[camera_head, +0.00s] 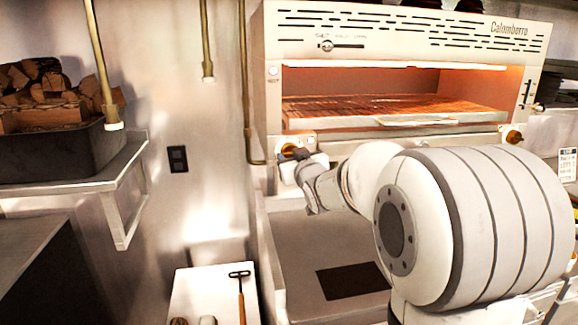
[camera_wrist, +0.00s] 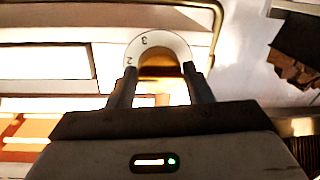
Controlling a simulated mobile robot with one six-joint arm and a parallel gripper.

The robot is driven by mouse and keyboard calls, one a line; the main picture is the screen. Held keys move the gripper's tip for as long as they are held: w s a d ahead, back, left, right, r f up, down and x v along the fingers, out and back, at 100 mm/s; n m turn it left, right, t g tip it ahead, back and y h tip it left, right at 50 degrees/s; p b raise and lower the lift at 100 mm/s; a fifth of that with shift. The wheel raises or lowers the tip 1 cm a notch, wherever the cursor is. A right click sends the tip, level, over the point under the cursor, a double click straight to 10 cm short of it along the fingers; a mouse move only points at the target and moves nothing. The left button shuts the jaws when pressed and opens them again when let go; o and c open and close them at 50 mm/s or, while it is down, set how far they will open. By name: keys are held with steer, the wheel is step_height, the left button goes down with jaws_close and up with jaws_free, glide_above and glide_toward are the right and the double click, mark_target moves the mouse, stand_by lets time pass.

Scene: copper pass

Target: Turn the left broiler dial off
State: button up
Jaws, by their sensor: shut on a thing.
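The left broiler dial (camera_head: 289,150) is a brass knob on a pale plate at the lower left of the broiler (camera_head: 400,60). In the wrist view the dial (camera_wrist: 160,66) shows as a gold knob with a white numbered ring around it; the digits 3 and 2 are readable. My gripper (camera_wrist: 158,80) is shut on the dial, with one finger on each side of the knob. In the head view my gripper (camera_head: 300,160) is at the dial and partly covers it. The broiler glows orange inside.
The right broiler dial (camera_head: 511,134) is brass, at the broiler's lower right. A shelf (camera_head: 125,165) at the left holds a dark bin (camera_head: 60,148) of firewood. Brass pipes (camera_head: 247,80) run down the wall.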

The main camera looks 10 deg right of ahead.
steer(key=n+b, duration=0.5)
steer(key=n+h+b, duration=0.1)
steer(key=n+b, duration=0.3)
steer(key=n, duration=0.2)
steer(key=n+h+b, duration=0.1)
steer(key=n+b, duration=0.4)
steer(key=shift+a+r+n+g+b, duration=0.1)
steer(key=shift+r+n+g+b, duration=0.2)
steer(key=shift+r+n+b, duration=0.1)
stand_by(0.4)
steer(key=o, duration=0.8)
steer(key=shift+o, duration=0.7)
steer(key=shift+f, duration=0.1)
